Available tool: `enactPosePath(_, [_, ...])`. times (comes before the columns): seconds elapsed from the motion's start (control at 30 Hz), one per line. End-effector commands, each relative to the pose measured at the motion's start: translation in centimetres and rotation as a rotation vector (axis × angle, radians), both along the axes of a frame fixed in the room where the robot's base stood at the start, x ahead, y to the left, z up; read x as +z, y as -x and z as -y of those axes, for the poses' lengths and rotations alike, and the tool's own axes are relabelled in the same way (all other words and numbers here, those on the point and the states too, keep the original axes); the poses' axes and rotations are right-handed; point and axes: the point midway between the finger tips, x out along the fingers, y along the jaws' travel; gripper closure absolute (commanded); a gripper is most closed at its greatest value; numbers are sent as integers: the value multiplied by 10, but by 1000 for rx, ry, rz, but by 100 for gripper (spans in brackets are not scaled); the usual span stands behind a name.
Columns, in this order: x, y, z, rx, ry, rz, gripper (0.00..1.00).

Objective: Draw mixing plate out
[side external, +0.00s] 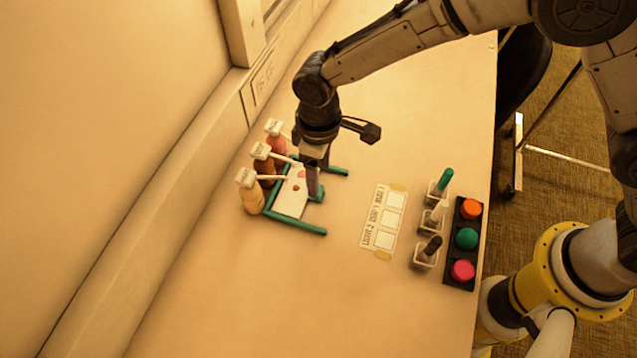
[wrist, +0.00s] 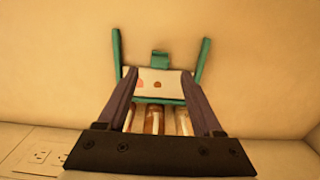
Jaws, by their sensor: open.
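The mixing plate (side external: 292,197) is a white slab with small coloured spots, lying within a green U-shaped frame (side external: 297,223) on the table. A green tab (side external: 318,197) stands at its front edge; the tab also shows in the wrist view (wrist: 160,57). My gripper (side external: 313,188) points down over the plate, near the tab. In the wrist view my gripper (wrist: 161,82) has its two dark fingers apart, with the spotted plate (wrist: 150,82) seen between and beyond them. I cannot tell whether the fingers touch anything.
Several pump bottles (side external: 251,192) stand close behind the plate by the wall. A labelled card (side external: 384,220) lies to the right. Beyond it are small holders (side external: 426,252) with upright sticks and a black tray (side external: 461,272) of coloured discs. The table between frame and card is clear.

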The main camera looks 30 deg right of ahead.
Motion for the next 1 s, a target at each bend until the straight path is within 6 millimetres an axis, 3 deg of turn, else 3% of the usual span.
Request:
enactPosePath(0.1, [-22,0,0,0,1,-1,32])
enactPosePath(0.3, [-45,0,0,0,0,0,32])
enactPosePath(0.7, [-51,0,0,0,-1,1,32])
enactPosePath(1.0, [-51,0,0,0,-1,1,85])
